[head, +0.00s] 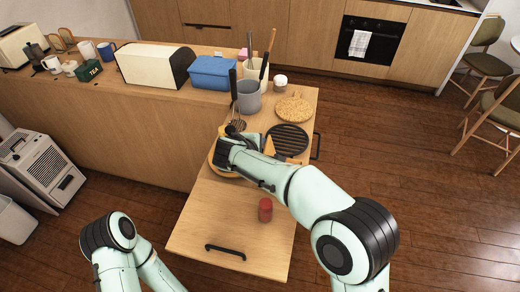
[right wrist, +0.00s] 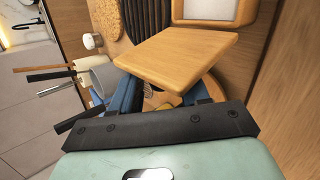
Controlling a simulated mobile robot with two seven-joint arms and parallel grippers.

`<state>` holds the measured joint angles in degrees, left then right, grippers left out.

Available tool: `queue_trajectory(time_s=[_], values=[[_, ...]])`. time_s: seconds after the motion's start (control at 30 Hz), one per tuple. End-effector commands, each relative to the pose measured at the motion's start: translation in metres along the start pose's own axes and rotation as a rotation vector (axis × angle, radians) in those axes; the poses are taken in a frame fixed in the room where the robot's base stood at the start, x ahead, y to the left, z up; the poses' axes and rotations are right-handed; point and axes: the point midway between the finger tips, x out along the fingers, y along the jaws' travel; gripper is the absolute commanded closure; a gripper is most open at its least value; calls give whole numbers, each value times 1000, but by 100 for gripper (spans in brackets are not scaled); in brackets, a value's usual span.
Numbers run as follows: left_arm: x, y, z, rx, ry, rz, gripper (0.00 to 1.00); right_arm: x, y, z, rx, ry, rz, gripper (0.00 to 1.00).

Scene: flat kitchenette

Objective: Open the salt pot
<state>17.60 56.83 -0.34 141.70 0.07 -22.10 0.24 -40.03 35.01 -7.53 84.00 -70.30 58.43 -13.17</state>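The salt pot is a wooden box (right wrist: 255,12) at the top of the right wrist view, with a pale surface showing inside its frame. A flat wooden slab (right wrist: 182,55), which looks like its lid, stands out from the box and away from the pale surface. My right gripper (right wrist: 165,96) has its fingers apart, with the slab in front of their tips; whether they touch it is hidden. In the head view the right gripper (head: 226,150) is low over the counter and mostly hides the pot. My left gripper is out of view; only my left arm shows.
A round wooden board (head: 213,168) lies under the right gripper. A black ribbed griddle (head: 288,139), a grey pot (head: 249,98) of utensils and a cork trivet (head: 294,110) stand beyond. A red jar (head: 265,210) stands nearer; the counter left of it is clear.

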Motion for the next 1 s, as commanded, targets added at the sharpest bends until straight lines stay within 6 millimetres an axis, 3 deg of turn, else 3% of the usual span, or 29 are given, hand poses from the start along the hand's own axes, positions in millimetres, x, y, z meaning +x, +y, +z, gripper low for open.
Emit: queue_trajectory(time_s=[0.37,0.8,1.0], values=[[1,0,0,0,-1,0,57,-8,0,-1,0,2,0,56],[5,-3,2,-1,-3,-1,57,-98,0,-1,0,3,1,56],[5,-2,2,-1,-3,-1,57,-126,0,-1,0,3,0,56]])
